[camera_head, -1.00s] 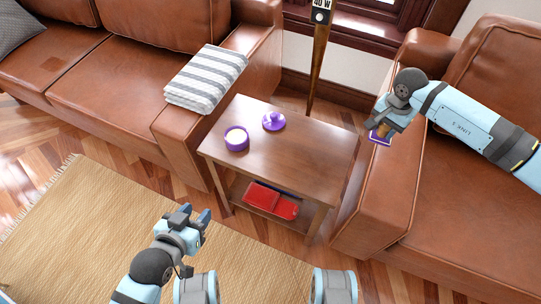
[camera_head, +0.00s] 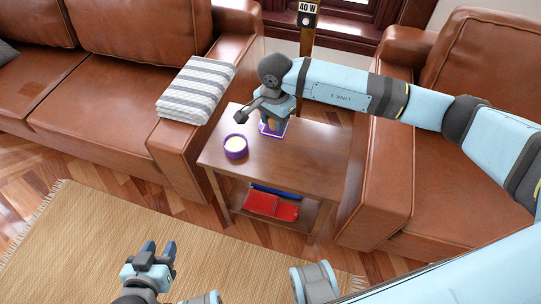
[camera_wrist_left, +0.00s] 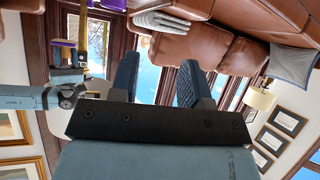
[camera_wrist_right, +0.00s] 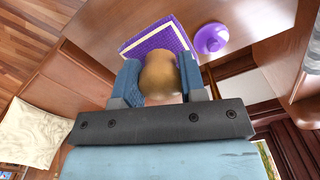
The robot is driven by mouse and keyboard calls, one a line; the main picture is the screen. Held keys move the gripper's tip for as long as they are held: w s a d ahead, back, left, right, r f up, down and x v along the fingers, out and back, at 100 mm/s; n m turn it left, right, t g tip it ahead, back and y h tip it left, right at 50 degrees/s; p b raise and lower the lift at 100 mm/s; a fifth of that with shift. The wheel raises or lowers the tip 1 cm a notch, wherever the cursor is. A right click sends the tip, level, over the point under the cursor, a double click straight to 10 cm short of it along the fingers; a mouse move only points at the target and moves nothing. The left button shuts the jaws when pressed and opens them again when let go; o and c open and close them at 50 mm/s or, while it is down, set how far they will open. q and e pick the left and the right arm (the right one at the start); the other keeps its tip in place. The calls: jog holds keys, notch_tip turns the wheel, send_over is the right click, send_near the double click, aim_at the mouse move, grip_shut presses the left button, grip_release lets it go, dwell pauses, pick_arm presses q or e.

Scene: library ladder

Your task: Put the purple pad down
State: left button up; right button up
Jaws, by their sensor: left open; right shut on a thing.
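The purple pad (camera_wrist_right: 152,40) has a pale border and a rounded wooden knob (camera_wrist_right: 160,78). My right gripper (camera_head: 275,112) is shut on the knob, with the pad beneath it. In the head view the pad (camera_head: 264,131) is over the small wooden table (camera_head: 310,155), behind and right of the purple tub. I cannot tell whether it touches the tabletop. My left gripper (camera_head: 158,252) is open and empty above the rug.
Red (camera_head: 270,204) and blue (camera_head: 276,191) things lie on the lower shelf. Leather seats flank the table; a striped folded cloth (camera_head: 197,90) lies on the left armrest. The tabletop's front right is clear.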

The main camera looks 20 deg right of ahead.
notch_tip(320, 180, down, 10)
jog(key=shift+f+b, duration=0.25)
jog(key=shift+b, duration=0.3)
notch_tip(320, 180, down, 4)
jog(key=shift+f+b, duration=0.2)
jog(key=shift+b, duration=0.2)
jog(key=shift+f, duration=0.4)
pick_arm(q)
jog(key=shift+w+d+r, duration=0.15)
jog(key=shift+d+r, duration=0.05)
jog(key=shift+d, duration=0.05)
pick_arm(e)
jog(key=shift+f, duration=0.15)
jog(key=o, duration=0.8)
pick_arm(q)
jog(key=shift+f, duration=0.1)
